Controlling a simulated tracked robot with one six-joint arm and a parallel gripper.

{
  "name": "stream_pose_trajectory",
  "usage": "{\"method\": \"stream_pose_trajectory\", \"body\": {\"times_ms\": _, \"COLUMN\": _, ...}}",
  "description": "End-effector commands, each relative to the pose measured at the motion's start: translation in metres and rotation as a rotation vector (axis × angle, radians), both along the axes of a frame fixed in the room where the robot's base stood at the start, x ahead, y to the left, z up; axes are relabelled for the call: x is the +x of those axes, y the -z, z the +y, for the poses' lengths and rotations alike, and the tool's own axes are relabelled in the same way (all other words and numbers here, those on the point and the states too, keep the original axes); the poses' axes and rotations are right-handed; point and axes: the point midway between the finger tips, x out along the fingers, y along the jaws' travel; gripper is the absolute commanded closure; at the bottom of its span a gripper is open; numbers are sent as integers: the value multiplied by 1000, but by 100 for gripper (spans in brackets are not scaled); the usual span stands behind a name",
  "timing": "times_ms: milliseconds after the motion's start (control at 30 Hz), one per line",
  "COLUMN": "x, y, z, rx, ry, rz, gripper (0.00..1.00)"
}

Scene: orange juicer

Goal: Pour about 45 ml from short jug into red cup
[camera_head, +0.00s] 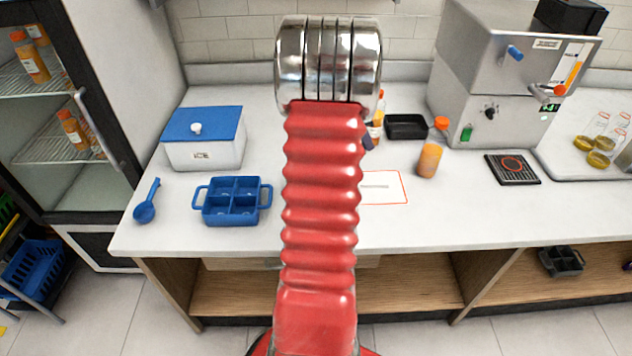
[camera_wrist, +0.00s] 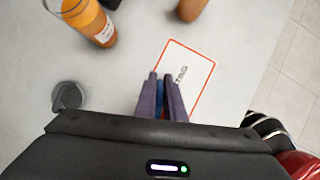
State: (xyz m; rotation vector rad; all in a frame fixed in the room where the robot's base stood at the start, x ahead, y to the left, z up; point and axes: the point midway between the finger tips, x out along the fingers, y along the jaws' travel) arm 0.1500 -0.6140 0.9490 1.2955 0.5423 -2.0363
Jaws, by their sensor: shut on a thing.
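My gripper (camera_wrist: 163,98) shows in the wrist view, with dark purple fingers close together above the counter. It is shut on a narrow blue thing, mostly hidden between the fingers, that I cannot identify. In the head view my red arm hides most of the gripper; only a dark fingertip shows at its right edge. I cannot make out a short jug or a red cup in either view. A white card with a red outline (camera_head: 384,187) lies on the counter near the gripper; it also shows in the wrist view (camera_wrist: 193,72).
An orange-filled bottle (camera_head: 430,160) stands right of the card. A blue divided tray (camera_head: 236,182), blue scoop (camera_head: 146,203) and ice box (camera_head: 204,150) are left. A juicer (camera_head: 490,85), black drip mat (camera_head: 512,169) and clear vessels (camera_head: 600,150) are right. A grey round thing (camera_wrist: 67,95) stands near the gripper.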

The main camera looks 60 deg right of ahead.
Motion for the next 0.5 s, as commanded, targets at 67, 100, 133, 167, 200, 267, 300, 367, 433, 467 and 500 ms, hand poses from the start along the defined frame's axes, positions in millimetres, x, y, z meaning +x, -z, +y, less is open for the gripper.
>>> {"method": "stream_pose_trajectory", "body": {"times_ms": 67, "x": -3, "y": 3, "z": -2, "rx": 19, "ry": 4, "rz": -18, "gripper": 100}}
{"method": "stream_pose_trajectory", "body": {"times_ms": 100, "x": -4, "y": 4, "z": -3, "rx": 30, "ry": 3, "rz": -27, "gripper": 100}}
{"method": "stream_pose_trajectory", "body": {"times_ms": 133, "x": -5, "y": 4, "z": -4, "rx": 36, "ry": 3, "rz": -35, "gripper": 100}}
{"method": "stream_pose_trajectory", "body": {"times_ms": 167, "x": -5, "y": 5, "z": -5, "rx": 44, "ry": 3, "rz": -41, "gripper": 100}}
{"method": "stream_pose_trajectory", "body": {"times_ms": 200, "x": -6, "y": 6, "z": -6, "rx": 53, "ry": 3, "rz": -52, "gripper": 100}}
{"method": "stream_pose_trajectory", "body": {"times_ms": 267, "x": -7, "y": 8, "z": -7, "rx": 68, "ry": 3, "rz": -67, "gripper": 100}}
{"method": "stream_pose_trajectory", "body": {"times_ms": 300, "x": -9, "y": 9, "z": -8, "rx": 79, "ry": 2, "rz": -76, "gripper": 100}}
{"method": "stream_pose_trajectory", "body": {"times_ms": 367, "x": -10, "y": 11, "z": -9, "rx": 94, "ry": 3, "rz": -90, "gripper": 100}}
{"method": "stream_pose_trajectory", "body": {"times_ms": 433, "x": -11, "y": 13, "z": -10, "rx": 112, "ry": 1, "rz": -108, "gripper": 100}}
{"method": "stream_pose_trajectory", "body": {"times_ms": 467, "x": -11, "y": 14, "z": -11, "rx": 119, "ry": 3, "rz": -117, "gripper": 100}}
{"method": "stream_pose_trajectory", "body": {"times_ms": 500, "x": -12, "y": 15, "z": -12, "rx": 129, "ry": 2, "rz": -127, "gripper": 100}}
